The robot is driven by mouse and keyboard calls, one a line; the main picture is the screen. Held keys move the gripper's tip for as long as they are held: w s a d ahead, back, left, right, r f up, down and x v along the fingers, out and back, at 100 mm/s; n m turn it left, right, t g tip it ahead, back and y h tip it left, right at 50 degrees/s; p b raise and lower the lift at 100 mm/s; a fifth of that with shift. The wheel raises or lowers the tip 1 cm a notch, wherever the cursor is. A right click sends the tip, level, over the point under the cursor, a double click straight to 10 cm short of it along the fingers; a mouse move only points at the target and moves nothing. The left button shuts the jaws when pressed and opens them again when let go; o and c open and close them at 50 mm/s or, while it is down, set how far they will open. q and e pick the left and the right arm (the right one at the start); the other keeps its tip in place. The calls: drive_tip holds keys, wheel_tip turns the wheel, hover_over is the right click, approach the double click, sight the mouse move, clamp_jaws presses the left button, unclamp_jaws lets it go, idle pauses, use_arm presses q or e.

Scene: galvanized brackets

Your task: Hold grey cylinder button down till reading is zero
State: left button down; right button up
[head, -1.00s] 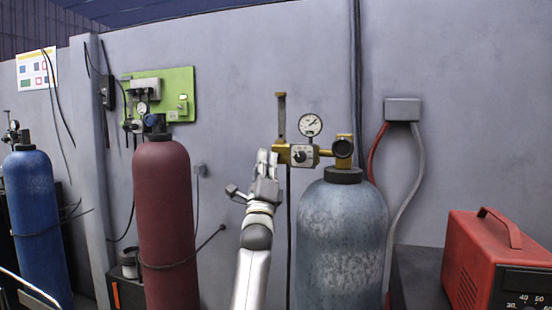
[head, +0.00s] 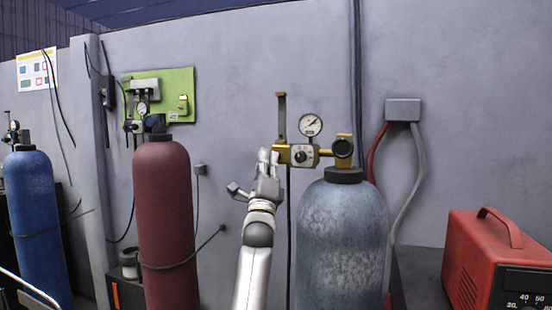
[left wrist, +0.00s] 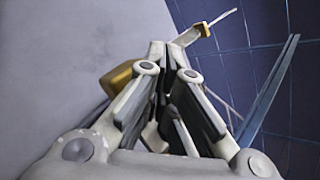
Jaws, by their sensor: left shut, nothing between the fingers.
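The grey cylinder (head: 342,240) stands upright right of centre in the head view. A brass regulator (head: 284,154) sits at its top, with a dark round knob (head: 299,157) on its front plate and a white dial gauge (head: 310,125) above. The needle seems to point up and right; the exact reading is too small to tell. My left gripper (head: 268,154) is shut and empty at the regulator's left end; I cannot tell whether it touches. In the left wrist view the gripper's (left wrist: 168,52) fingertips are together, with a brass part (left wrist: 118,77) partly hidden behind one finger. My right gripper is not in view.
A dark red cylinder (head: 166,220) stands left of my arm and a blue cylinder (head: 36,225) at far left. A green panel (head: 180,90) and a grey box (head: 402,109) are on the wall. A red machine (head: 490,262) stands at right.

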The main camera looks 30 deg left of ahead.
use_arm(q)
drive_tip(key=shift+w+a, duration=0.15)
drive_tip(key=shift+w, duration=0.3)
idle(0.4)
drive_tip(key=shift+s, duration=0.1)
idle(1.2)
drive_tip(key=shift+s+d, duration=0.25)
drive_tip(key=shift+s, duration=0.5)
drive_tip(key=shift+s+f, duration=0.1)
drive_tip(key=shift+s+d, duration=0.2)
drive_tip(key=shift+s, duration=0.6)
drive_tip(key=shift+s+d, duration=0.2)
drive_tip(key=shift+s, duration=0.55)
drive_tip(key=shift+s+d, duration=0.2)
drive_tip(key=shift+s, duration=0.6)
